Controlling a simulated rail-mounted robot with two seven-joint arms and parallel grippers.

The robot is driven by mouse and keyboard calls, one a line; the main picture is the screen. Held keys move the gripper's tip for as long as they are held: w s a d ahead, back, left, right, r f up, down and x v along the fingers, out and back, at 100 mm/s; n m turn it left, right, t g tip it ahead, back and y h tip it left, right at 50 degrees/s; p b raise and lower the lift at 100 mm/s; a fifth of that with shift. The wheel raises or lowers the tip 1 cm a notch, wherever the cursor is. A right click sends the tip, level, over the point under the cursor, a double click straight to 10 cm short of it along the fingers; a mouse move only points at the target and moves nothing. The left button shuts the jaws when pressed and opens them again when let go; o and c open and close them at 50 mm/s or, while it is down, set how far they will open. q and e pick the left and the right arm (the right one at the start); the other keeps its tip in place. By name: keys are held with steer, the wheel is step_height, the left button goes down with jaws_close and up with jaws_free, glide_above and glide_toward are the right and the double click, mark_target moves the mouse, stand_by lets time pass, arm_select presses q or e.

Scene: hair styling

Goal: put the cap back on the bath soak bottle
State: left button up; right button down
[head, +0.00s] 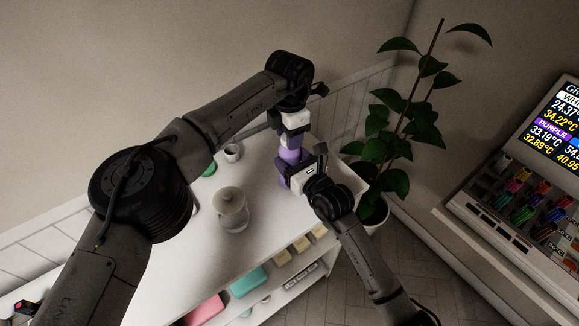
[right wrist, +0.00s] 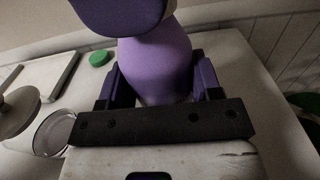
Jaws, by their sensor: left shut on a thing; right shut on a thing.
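The bath soak bottle (head: 290,156) is lavender and stands near the far right end of the white table. It also fills the middle of the right wrist view (right wrist: 155,62). My right gripper (head: 286,173) is shut around the bottle's body, with a finger on each side. My left gripper (head: 292,139) is above the bottle, shut on what looks like the dark purple cap (right wrist: 118,14). The cap is at the bottle's top in the right wrist view, cut off by the upper edge. I cannot tell whether it is seated; the left gripper hides the join in the head view.
A lidded glass jar (head: 232,212) stands nearer on the white table (head: 185,258). A small cup (head: 232,152) and a green round thing (head: 209,170) are behind it. A potted plant (head: 385,150) stands beyond the table's right end. A display unit (head: 530,165) is at far right.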

arm_select(q)
steer(key=m, duration=0.3)
steer(key=o, duration=1.1)
steer(key=shift+r, duration=0.1)
step_height(320, 180, up, 12)
arm_select(e)
steer(key=shift+c, duration=1.1)
jaws_free()
